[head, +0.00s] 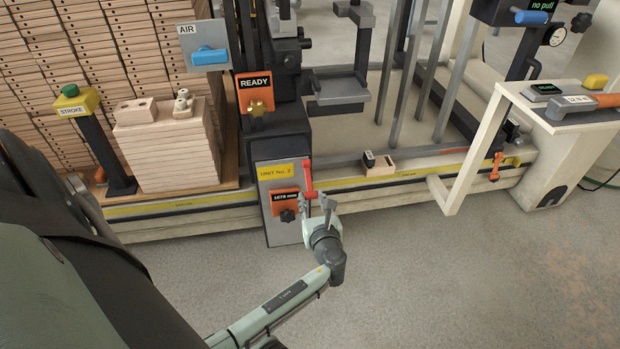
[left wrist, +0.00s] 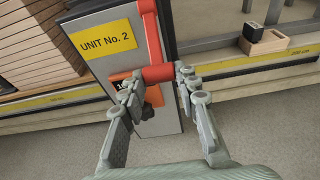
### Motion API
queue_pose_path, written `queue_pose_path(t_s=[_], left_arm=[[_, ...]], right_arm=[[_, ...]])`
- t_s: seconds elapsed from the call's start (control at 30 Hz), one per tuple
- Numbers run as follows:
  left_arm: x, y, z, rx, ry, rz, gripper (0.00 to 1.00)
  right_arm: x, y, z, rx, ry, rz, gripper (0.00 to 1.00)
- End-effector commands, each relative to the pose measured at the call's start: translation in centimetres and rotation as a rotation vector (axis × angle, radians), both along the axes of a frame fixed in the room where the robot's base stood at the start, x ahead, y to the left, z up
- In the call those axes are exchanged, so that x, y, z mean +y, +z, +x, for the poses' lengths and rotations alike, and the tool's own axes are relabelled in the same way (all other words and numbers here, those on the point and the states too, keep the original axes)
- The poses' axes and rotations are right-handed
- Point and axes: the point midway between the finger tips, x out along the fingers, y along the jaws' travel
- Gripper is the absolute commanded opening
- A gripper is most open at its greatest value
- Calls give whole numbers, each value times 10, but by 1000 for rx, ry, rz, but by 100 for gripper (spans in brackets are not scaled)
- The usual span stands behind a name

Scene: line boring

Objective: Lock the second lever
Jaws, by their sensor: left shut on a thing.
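The red lever (head: 308,176) is on the right side of the grey post (head: 284,233) with the yellow "UNIT No. 2" label. Its arm runs downward and ends in a short crosswise handle. My left gripper (head: 318,202) is at this lower end. In the left wrist view, the left gripper (left wrist: 167,82) is shut on the handle of the red lever (left wrist: 157,73), with a finger at each end of it. My right gripper is in neither view.
An orange counter plate (head: 284,198) with a dark knob (head: 288,215) sits just left of the lever. An orange "READY" plate (head: 255,90) is above. A yellow-striped rail (head: 400,174) runs to the right. The floor in front is clear.

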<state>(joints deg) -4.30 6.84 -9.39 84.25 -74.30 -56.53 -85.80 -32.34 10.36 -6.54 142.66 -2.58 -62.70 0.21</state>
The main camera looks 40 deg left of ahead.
Motion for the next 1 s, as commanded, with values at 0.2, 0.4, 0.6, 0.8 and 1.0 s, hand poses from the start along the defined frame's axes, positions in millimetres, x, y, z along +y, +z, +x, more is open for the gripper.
queue_pose_path(t_s=[0.2, 0.4, 0.6, 0.8, 1.0], left_arm=[[0, -3, -1, 5, 2, -4, 8], [5, -9, 2, 6, 2, -1, 8], [11, -16, 8, 4, 2, -1, 8], [12, -17, 9, 5, 2, -2, 8], [12, -17, 9, 5, 2, -2, 8]], right_arm=[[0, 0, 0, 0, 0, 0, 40], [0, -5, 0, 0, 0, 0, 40], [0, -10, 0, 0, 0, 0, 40], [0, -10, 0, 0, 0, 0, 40], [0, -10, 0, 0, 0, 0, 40]])
